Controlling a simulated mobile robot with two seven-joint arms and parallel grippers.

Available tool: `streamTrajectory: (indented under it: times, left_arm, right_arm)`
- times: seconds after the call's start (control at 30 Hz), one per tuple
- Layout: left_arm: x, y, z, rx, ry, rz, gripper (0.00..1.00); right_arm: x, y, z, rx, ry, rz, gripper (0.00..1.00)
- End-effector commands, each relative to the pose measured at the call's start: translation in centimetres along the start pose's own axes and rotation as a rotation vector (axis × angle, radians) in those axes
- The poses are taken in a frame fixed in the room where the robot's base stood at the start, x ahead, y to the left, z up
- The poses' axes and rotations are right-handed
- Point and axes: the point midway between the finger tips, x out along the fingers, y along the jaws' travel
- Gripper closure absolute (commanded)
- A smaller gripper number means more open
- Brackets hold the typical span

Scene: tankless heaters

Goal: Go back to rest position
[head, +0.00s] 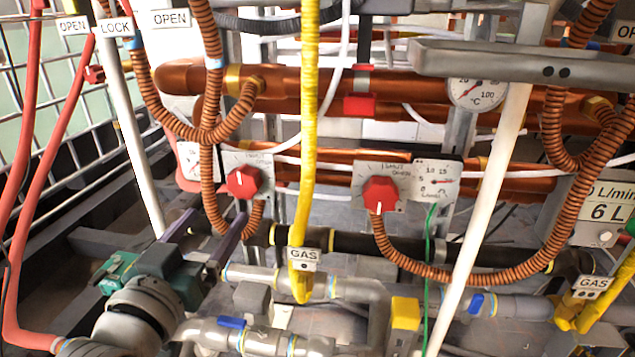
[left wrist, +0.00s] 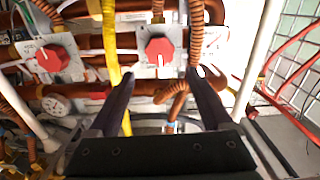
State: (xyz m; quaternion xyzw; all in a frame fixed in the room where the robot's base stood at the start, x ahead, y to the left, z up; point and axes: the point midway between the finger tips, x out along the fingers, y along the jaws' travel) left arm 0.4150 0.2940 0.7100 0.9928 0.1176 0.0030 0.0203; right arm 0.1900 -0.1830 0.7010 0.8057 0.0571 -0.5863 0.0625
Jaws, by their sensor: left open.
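My left gripper (head: 215,217) reaches in from the lower left in the head view, its two dark fingers apart and pointing up at the heater panel. It is open and nothing is clamped in it. Its tips are just below the left red knob (head: 243,182). In the left wrist view, which looks turned over, the open fingers (left wrist: 160,78) frame that red knob (left wrist: 159,51). An orange corrugated hose (left wrist: 178,98) shows in the gap between them; I cannot tell whether a finger touches it. My right gripper is not in view.
A second red knob (head: 380,195) sits to the right. A yellow gas hose (head: 308,120) hangs close to the right of my gripper. Copper pipes (head: 390,88), a white pole (head: 128,130) and red hoses (head: 50,190) crowd the area. Grey pipes (head: 350,290) run low.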

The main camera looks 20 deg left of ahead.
Motion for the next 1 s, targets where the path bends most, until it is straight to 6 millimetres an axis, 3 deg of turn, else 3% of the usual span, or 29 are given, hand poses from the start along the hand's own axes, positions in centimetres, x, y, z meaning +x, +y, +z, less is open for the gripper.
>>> streamTrajectory:
  times: [0.17,0.27,0.37,0.53,0.77,1.0]
  left_arm:
    - [0.0,0.0,-0.1,0.0,-0.002,0.0,0.17]
    - [0.0,0.3,-1.3,0.005,-0.026,0.011,0.17]
    - [-0.3,1.1,-3.9,0.022,-0.106,0.04,0.17]
    - [-2.6,3.6,-10.2,0.079,-0.35,0.121,0.17]
    - [-9.6,6.4,-18.9,0.174,-0.722,0.216,0.17]
    - [-19.1,7.3,-29.2,0.27,-1.071,0.28,0.17]
  right_arm:
    - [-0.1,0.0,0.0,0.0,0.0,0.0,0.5]
    - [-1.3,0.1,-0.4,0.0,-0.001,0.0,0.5]
    - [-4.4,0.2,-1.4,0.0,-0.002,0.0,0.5]
    - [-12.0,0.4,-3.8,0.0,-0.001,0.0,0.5]
    - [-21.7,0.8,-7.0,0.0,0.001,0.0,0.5]
    - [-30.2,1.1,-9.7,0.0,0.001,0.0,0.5]
